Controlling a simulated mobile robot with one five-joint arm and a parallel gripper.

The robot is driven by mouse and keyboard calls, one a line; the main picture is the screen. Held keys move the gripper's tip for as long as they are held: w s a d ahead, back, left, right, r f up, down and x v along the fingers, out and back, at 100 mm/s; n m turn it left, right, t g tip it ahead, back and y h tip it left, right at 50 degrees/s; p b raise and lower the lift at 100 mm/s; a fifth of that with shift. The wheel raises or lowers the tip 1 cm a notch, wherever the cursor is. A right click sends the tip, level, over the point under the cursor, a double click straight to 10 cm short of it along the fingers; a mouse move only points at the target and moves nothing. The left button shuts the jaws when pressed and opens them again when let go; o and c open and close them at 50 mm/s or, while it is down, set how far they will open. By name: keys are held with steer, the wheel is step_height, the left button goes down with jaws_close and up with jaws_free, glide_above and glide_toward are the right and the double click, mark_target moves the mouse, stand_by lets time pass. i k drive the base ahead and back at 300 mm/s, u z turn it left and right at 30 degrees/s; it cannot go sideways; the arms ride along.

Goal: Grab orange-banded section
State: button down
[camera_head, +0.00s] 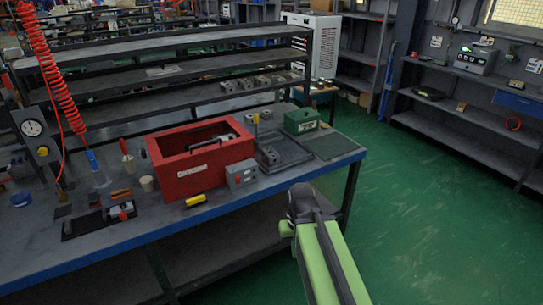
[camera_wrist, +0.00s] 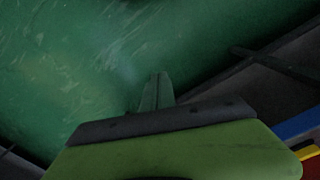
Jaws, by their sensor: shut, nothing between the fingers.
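I cannot clearly make out an orange-banded section in either view. Small grey blocks (camera_head: 270,155) sit in a black tray (camera_head: 293,161) on the workbench; any bands on them are too small to tell. A small piece with a red or orange part (camera_head: 122,211) lies on a dark mat at the bench's left front. My gripper (camera_head: 299,190) is in front of the bench's right front edge, apart from these things. In the wrist view my gripper (camera_wrist: 158,88) is shut and empty, with green floor behind it.
A red box (camera_head: 190,175) with an open top stands mid-bench, with a grey control box (camera_head: 241,174) and a yellow piece (camera_head: 195,201) near it. A green box (camera_head: 302,121) stands behind the tray. Shelves (camera_head: 180,73) rise behind. The floor (camera_head: 430,210) at right is clear.

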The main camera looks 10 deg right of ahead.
mark_target(269, 154)
steer(key=u, duration=0.65)
steer(key=i, duration=1.1)
steer(key=u, duration=0.2)
